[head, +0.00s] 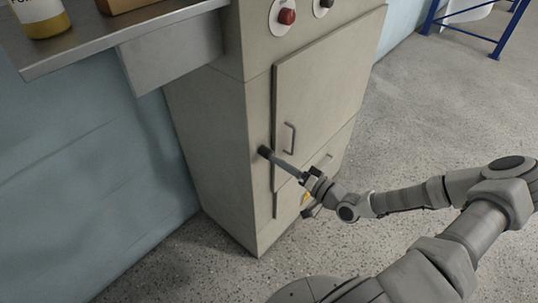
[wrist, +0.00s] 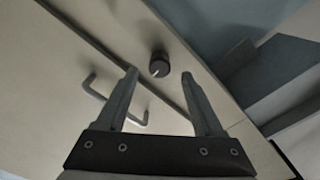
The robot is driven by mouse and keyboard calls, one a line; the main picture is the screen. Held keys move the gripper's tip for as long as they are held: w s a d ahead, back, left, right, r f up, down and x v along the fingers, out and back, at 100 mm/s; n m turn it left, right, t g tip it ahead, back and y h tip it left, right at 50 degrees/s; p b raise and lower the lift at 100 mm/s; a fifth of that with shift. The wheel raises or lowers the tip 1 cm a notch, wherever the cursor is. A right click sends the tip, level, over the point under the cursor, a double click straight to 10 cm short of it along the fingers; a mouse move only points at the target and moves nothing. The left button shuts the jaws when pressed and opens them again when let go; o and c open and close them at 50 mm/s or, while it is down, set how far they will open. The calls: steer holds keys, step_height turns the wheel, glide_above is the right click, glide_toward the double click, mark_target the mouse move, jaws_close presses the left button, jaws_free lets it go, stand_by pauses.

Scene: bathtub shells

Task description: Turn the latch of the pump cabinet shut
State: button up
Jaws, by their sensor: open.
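The pump cabinet (head: 205,120) is a tall grey-beige box with a door (head: 325,75) on its front. The latch is a round dark knob (head: 264,151) beside the door's left edge. In the wrist view the knob (wrist: 159,66) has a pale line on its face. A bar handle (head: 291,138) is on the door, right of the knob; it also shows in the wrist view (wrist: 95,88). My gripper (head: 274,156) is open and points at the knob. In the wrist view its fingertips (wrist: 159,75) lie either side of the knob; I cannot tell whether they touch it.
A red button (head: 287,16) and a dark knob (head: 326,3) are above the door. The speckled floor (head: 440,90) at right is open.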

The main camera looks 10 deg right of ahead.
mark_target(269, 155)
steer(key=x, duration=0.5)
steer(key=shift+w+a, duration=0.1)
steer(key=shift+w, duration=0.05)
jaws_close()
